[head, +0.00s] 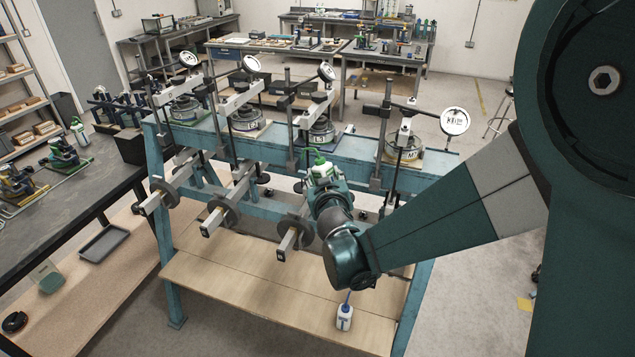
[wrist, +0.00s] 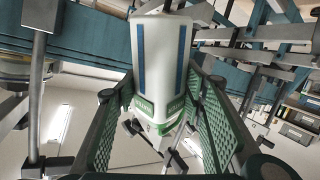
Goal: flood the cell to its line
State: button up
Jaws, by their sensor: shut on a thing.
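My gripper (head: 319,166) is shut on a white bottle with green parts and points up and away from me. In the wrist view the bottle (wrist: 160,60) is white with blue stripes and sits between the green finger pads (wrist: 160,120). In the head view the bottle's thin green spout rises in front of the third cell (head: 321,132) from the left; I cannot tell whether it touches. The other cells are at the far left (head: 185,107), second (head: 249,120) and far right (head: 402,150). No water level or line can be made out.
The blue frame (head: 345,142) carries posts, dial gauges and levers close around my gripper. Weighted lever arms (head: 293,236) jut toward me. A white wash bottle (head: 344,318) stands on the low wooden shelf (head: 250,295). Another bottle (head: 79,130) stands on the left bench.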

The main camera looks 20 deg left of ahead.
jog(key=w+d+r+m+h+p, duration=0.1)
jog(key=w+d+r+p, duration=0.1)
jog(key=r, duration=0.5)
jog(key=w+d+r+h+p, duration=0.1)
jog(key=w+r, duration=0.3)
jog(key=r, duration=0.4)
jog(key=shift+w+d+m+h+p, duration=0.25)
jog(key=shift+d+m+h+p, duration=0.15)
jog(key=shift+d+p, duration=0.25)
jog(key=shift+w+f, duration=0.1)
jog(key=shift+w, duration=0.1)
jog(key=shift+w+a+f+b, duration=0.15)
jog(key=shift+w+a+f, duration=0.2)
jog(key=shift+w, duration=0.3)
jog(key=shift+w+a+f+b, duration=0.25)
jog(key=shift+w+a, duration=0.2)
jog(key=shift+w, duration=0.2)
jog(key=shift+w+a+f+b, duration=0.1)
jog(key=shift+w+a+f, duration=0.25)
jog(key=shift+w, duration=0.3)
jog(key=shift+a, duration=0.1)
jog(key=shift+c, duration=0.6)
jog(key=shift+c, duration=0.8)
dwell(2.2)
